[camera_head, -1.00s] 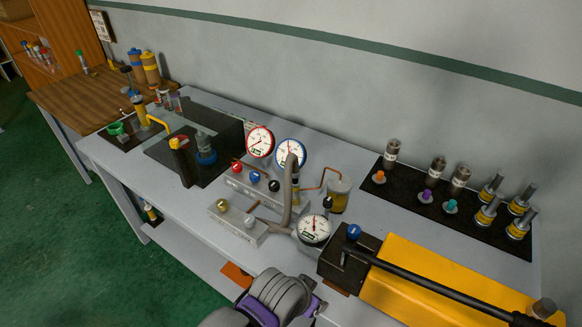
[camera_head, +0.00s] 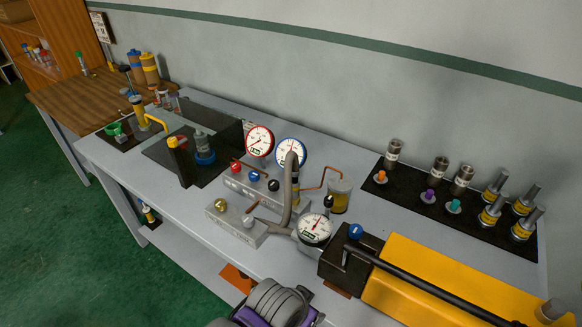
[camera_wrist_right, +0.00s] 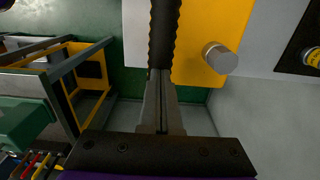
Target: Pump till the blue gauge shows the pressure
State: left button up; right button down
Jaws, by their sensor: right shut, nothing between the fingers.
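The blue-rimmed gauge (camera_head: 291,152) stands upright beside the red-rimmed gauge (camera_head: 260,141) on the bench; its dial is too small to read exactly. The yellow pump (camera_head: 420,270) lies at the front right with a blue knob (camera_head: 355,231) and a round white-faced gauge (camera_head: 314,229) at its left end. Its long black lever (camera_head: 430,285) runs along the top toward the lower right. In the right wrist view, my right gripper (camera_wrist_right: 162,75) is shut and empty, its tips at the lever's ridged black grip (camera_wrist_right: 164,35); contact is unclear. My left gripper is out of view.
A grey hose (camera_head: 290,190) rises from the valve blocks (camera_head: 238,223). A dark mat (camera_head: 470,205) at the back right holds several fittings and cylinders. The wall closes off the back. A green-handled item (camera_wrist_right: 25,125) and a frame show left in the wrist view.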

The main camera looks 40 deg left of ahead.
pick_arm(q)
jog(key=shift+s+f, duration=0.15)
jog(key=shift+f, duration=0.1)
pick_arm(e)
jog(key=shift+s+f, duration=0.1)
jog(key=shift+f, duration=0.25)
jog(key=r+p, duration=0.1)
jog(key=r, duration=0.1)
jog(key=r+p, duration=0.1)
jog(key=r, duration=0.1)
jog(key=r+p, duration=0.2)
jog(key=r, duration=0.1)
jog(key=shift+a, duration=0.35)
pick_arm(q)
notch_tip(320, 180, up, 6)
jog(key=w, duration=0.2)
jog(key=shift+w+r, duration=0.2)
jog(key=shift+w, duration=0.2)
pick_arm(e)
jog(key=shift+r, duration=0.45)
pick_arm(q)
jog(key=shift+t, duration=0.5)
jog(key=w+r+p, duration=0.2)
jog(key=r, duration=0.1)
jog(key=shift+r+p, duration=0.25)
jog(key=shift+p, duration=0.1)
pick_arm(e)
notch_tip(320, 180, up, 7)
jog(key=a, duration=0.2)
jog(key=shift+r, duration=0.15)
